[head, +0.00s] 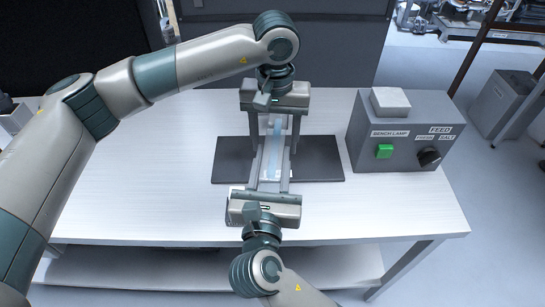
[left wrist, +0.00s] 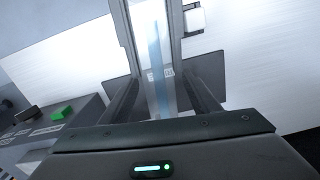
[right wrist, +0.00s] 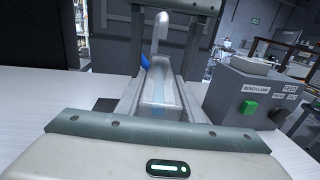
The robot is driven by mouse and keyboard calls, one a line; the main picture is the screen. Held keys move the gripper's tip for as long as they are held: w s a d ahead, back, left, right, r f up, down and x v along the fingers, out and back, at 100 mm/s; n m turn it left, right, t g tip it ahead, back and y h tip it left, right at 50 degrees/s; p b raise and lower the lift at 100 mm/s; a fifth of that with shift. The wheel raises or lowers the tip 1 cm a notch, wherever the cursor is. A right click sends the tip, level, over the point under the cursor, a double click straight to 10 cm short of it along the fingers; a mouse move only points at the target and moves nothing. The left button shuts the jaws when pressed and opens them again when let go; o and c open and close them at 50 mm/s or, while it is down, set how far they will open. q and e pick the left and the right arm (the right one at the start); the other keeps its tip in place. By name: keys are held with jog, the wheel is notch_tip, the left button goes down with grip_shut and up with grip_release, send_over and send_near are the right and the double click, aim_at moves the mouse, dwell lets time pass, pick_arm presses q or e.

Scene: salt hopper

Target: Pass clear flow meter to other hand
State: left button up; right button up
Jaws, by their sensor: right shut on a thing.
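The clear flow meter (head: 272,150), a see-through block with a blue streak, lies lengthwise between my two grippers above the dark mat. My right gripper (head: 270,175) is shut on its near part. My left gripper (head: 270,130) reaches in from the far side, its fingers open on either side of the meter's far part. In the left wrist view the meter (left wrist: 158,75) runs between the left fingers. In the right wrist view the meter (right wrist: 160,95) sits between the right fingers, with a pale bent tube and a blue part at its far end.
A dark mat (head: 325,160) lies on the white table (head: 180,150) under the grippers. A grey control box (head: 405,155) with a green switch and a black knob stands at the right. The table left of the mat is clear.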

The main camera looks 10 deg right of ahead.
aim_at(275, 137)
pick_arm(q)
jog(key=shift+r, duration=0.1)
notch_tip(275, 137, up, 12)
dwell(0.6)
